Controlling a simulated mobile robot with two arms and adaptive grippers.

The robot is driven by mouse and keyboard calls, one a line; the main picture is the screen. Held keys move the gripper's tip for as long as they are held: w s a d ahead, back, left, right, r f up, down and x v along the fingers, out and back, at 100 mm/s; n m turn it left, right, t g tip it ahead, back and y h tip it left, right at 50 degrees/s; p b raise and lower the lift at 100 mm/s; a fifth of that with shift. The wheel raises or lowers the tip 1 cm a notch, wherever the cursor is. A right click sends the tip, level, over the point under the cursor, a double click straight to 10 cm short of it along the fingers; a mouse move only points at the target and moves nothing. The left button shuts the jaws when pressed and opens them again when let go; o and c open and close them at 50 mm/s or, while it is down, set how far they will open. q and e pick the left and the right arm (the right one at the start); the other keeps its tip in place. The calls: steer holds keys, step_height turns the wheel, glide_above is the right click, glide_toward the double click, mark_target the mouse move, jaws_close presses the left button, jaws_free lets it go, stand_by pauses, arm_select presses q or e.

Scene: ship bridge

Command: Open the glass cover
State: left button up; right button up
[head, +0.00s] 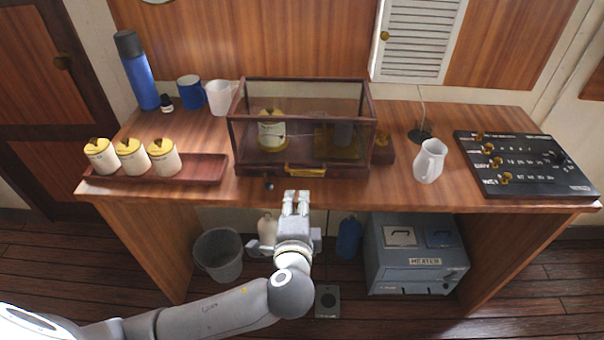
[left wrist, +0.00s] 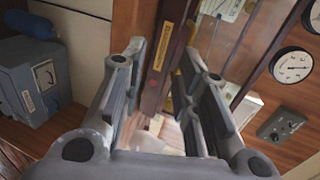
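The glass cover (head: 330,98) is a clear box with a dark wood frame, standing shut over a wooden base on the desk. A brass strip (head: 305,171) sits low on its front side. Inside are a white pot with a yellow lid (head: 272,132) and a brass-based instrument (head: 338,140). My left gripper (head: 296,197) is just in front of the case, near the desk's front edge, fingers pointing toward it. In the left wrist view the gripper (left wrist: 165,85) is open and empty, with the case's dark wood edge (left wrist: 160,75) visible beyond and between the fingers. My right gripper is not in view.
A red-brown tray (head: 205,168) with several yellow-lidded pots stands left of the case. A blue flask (head: 136,72) and mugs are behind. A heater (head: 415,255) and bin (head: 218,255) stand below.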

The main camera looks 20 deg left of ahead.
mark_target(299, 171)
arm_select(q)
steer(key=shift+t, duration=0.5)
steer(key=w+a, duration=0.1)
steer(key=w, duration=0.2)
steer(key=w+a+p, duration=0.1)
steer(key=w, duration=0.6)
steer(key=shift+a+r, duration=0.4)
steer(key=shift+s, duration=0.1)
steer(key=shift+c, duration=0.3)
jaws_close()
